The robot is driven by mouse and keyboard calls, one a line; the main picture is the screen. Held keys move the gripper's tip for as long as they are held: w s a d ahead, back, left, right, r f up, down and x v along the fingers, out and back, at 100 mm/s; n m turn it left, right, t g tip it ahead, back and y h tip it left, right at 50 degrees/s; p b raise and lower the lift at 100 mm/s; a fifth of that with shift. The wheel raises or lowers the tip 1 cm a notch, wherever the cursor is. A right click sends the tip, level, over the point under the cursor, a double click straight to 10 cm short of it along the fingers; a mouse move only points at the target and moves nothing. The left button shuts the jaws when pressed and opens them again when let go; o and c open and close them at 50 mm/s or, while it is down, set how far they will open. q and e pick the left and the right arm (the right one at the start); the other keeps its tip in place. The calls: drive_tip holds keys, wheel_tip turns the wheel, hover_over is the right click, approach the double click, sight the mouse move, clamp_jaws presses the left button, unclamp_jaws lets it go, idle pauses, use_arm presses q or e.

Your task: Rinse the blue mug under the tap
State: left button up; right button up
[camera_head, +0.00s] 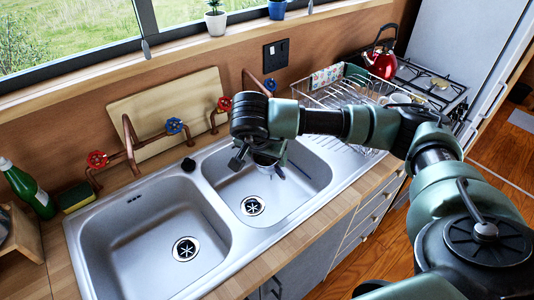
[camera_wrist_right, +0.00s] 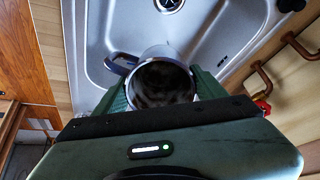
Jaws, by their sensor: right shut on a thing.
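My right gripper (camera_head: 260,163) is over the right sink basin (camera_head: 308,172), below the rear copper tap. In the right wrist view its two green fingers are shut on the mug (camera_wrist_right: 165,82), one on each side. In the head view the gripper hides most of the mug. The copper tap (camera_head: 246,79) at the right basin has a red valve (camera_head: 224,103) and a blue valve (camera_head: 271,85); the wrist partly covers its spout. No water flow is visible. My left gripper is not in view.
The left basin (camera_head: 130,245) is empty, with a second copper tap (camera_head: 129,140) behind it. A dish rack (camera_head: 335,92) stands right of the sink, near a red kettle (camera_head: 380,62). A green bottle (camera_head: 27,188) and sponge (camera_head: 76,197) stand at left.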

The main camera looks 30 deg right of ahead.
drive_tip(key=shift+w+d+f, duration=0.1)
drive_tip(key=shift+w+d, duration=0.35)
drive_tip(key=w+d+f+b, duration=0.2)
drive_tip(key=w+d+b, duration=0.1)
drive_tip(key=w+d, duration=0.5)
drive_tip(key=shift+w+d+f, duration=0.25)
drive_tip(key=shift+w+d, duration=0.05)
drive_tip(key=shift+d, duration=0.2)
drive_tip(key=shift+s+d, duration=0.15)
idle(0.4)
drive_tip(key=shift+s+d, duration=0.3)
drive_tip(key=shift+w+a, duration=0.1)
drive_tip(key=shift+w+a, duration=0.35)
drive_tip(key=shift+w, duration=0.05)
